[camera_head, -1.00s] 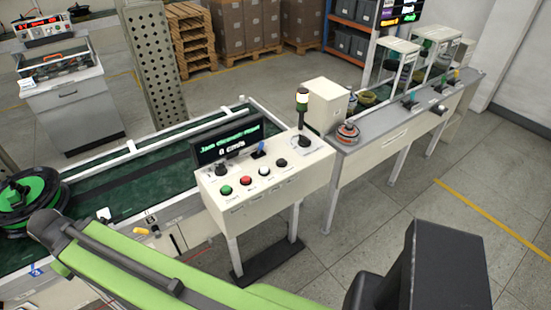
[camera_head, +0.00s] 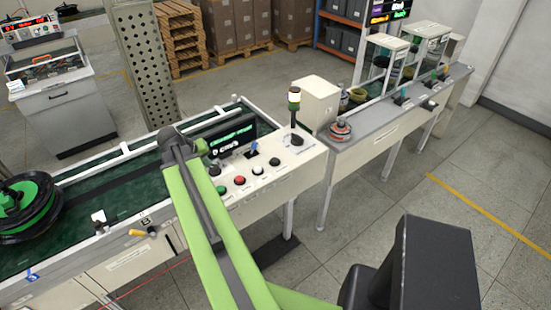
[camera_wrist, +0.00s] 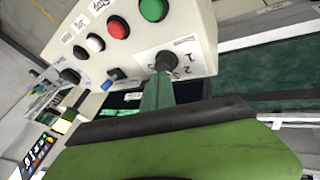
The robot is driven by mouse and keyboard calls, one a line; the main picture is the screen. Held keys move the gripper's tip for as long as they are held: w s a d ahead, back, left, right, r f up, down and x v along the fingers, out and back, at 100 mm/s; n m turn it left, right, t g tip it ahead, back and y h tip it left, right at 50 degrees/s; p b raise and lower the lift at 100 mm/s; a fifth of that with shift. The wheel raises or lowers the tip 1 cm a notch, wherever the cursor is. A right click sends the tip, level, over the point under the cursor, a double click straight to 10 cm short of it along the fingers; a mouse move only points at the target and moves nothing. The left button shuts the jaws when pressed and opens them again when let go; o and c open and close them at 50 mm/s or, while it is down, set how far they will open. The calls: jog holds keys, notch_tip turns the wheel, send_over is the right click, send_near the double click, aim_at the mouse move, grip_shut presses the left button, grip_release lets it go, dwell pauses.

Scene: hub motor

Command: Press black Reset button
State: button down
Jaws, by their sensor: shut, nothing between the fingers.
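The white control panel (camera_head: 285,183) has a row of buttons: green (camera_head: 221,190), red (camera_head: 239,180), white (camera_head: 257,170) and black (camera_head: 274,161). The black button, at the right end of that row, also shows in the wrist view (camera_wrist: 79,52), beyond the white one. My gripper (camera_wrist: 160,84) is shut and empty, its green fingers pointing at the panel near the black selector knob (camera_wrist: 166,62). It is apart from the black button, at the row's other end. I cannot tell whether the fingertips touch the knob. In the head view, my arm hides part of the panel's left end.
A blue switch (camera_head: 254,147) and a black knob (camera_head: 296,140) stand behind the button row. A signal lamp post (camera_head: 294,103) rises at the panel's rear right. A display screen (camera_head: 230,138) stands behind the panel. The floor (camera_head: 450,220) at the right is clear.

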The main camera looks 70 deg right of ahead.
jog(key=s+d+r+m+g+h, duration=0.1)
jog(key=s+d+r+m, duration=0.1)
jog(key=s+d, duration=0.7)
notch_tip(320, 180, up, 3)
jog(key=m+g+h, duration=0.1)
jog(key=m+g, duration=0.1)
send_over(273, 161)
jog(key=shift+s+d+f+p, duration=0.1)
jog(key=shift+s+f+p, duration=0.1)
jog(key=shift+p, duration=0.15)
notch_tip(273, 161, down, 9)
jog(key=b, duration=0.9)
jog(key=shift+w, duration=0.1)
jog(key=shift+w+f+b, duration=0.1)
jog(key=shift+f+b, duration=0.2)
